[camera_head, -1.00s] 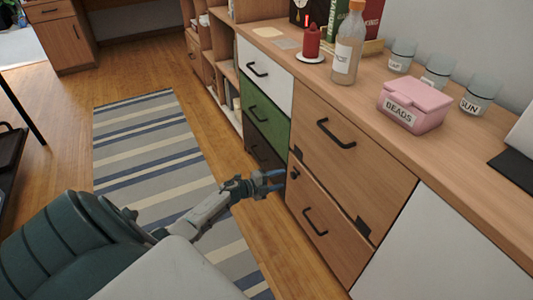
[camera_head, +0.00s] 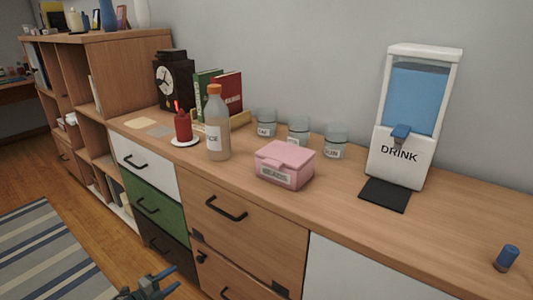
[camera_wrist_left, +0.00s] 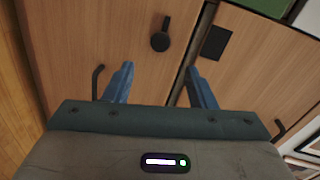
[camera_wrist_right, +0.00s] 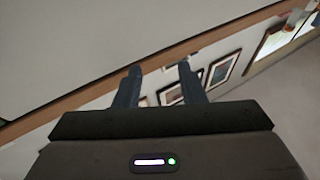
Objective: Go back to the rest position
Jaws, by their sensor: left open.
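My left gripper (camera_head: 166,281) shows at the bottom edge of the head view, low in front of the cabinet's drawers. In the left wrist view its two blue fingers (camera_wrist_left: 158,78) are apart with nothing between them. They face wooden cabinet fronts with a dark round knob (camera_wrist_left: 160,41) and a black handle (camera_wrist_left: 97,82). My right gripper is outside the head view. In the right wrist view its fingers (camera_wrist_right: 158,72) are apart and empty, with a pale surface and framed pictures (camera_wrist_right: 224,68) beyond them.
A long wooden cabinet (camera_head: 440,240) fills the front. On it stand a bottle (camera_head: 217,135), a red candle (camera_head: 183,127), a pink box (camera_head: 284,165), several jars (camera_head: 298,133), a drink dispenser (camera_head: 412,115) and a blue-topped item (camera_head: 507,258). A striped rug (camera_head: 48,255) lies at left.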

